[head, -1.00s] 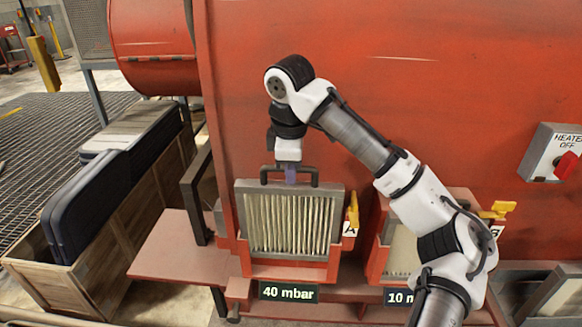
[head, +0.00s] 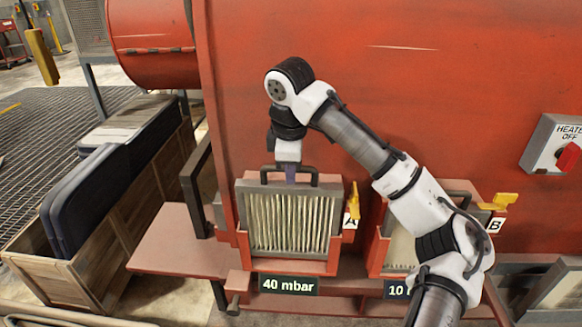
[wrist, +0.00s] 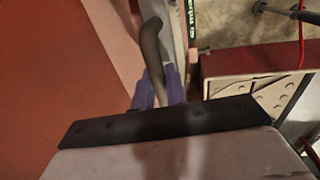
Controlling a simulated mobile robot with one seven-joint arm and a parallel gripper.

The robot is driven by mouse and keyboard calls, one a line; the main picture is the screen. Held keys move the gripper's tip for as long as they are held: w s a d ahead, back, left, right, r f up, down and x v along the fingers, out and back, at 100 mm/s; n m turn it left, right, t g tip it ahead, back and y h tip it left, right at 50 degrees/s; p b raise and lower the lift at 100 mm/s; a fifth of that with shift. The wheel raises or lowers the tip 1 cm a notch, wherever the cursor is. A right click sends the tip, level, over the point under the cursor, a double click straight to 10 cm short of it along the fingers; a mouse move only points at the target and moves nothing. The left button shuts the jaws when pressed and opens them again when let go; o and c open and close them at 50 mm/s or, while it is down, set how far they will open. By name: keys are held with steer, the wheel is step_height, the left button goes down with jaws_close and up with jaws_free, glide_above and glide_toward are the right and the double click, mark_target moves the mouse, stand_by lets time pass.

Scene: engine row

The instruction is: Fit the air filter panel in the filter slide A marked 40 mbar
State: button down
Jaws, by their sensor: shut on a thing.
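The air filter panel (head: 292,222), grey-framed with pale pleats and a dark top handle (head: 262,178), stands upright in the red filter slide A (head: 290,268) above the 40 mbar plate (head: 289,285). The slide's front lip and sides cover its lower edges; whether it rests on the bottom is hidden. My gripper (head: 290,174) is shut on the handle from above. In the wrist view, its purple fingers (wrist: 157,88) sit around the dark handle (wrist: 152,48). A yellow lever (head: 353,198) stands upright beside the slide at the A tag (head: 350,222).
Slide B (head: 405,250), with a pale panel and a sideways yellow lever (head: 498,202), is right, partly behind my arm. A wooden crate (head: 115,215) with dark panels stands left. The red housing (head: 400,90) rises behind. A heater switch box (head: 556,145) is far right.

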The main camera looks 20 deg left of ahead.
mark_target(291, 187)
steer(key=shift+f+b, duration=1.05)
steer(key=shift+f, duration=1.35)
steer(key=c, duration=1.3)
jaws_free()
steer(key=shift+c, duration=0.2)
step_height(291, 187, up, 14)
steer(key=s, duration=0.2)
steer(key=shift+s+d+f+b, duration=0.15)
steer(key=shift+s+d+b, duration=0.1)
steer(key=shift+d+b, duration=0.15)
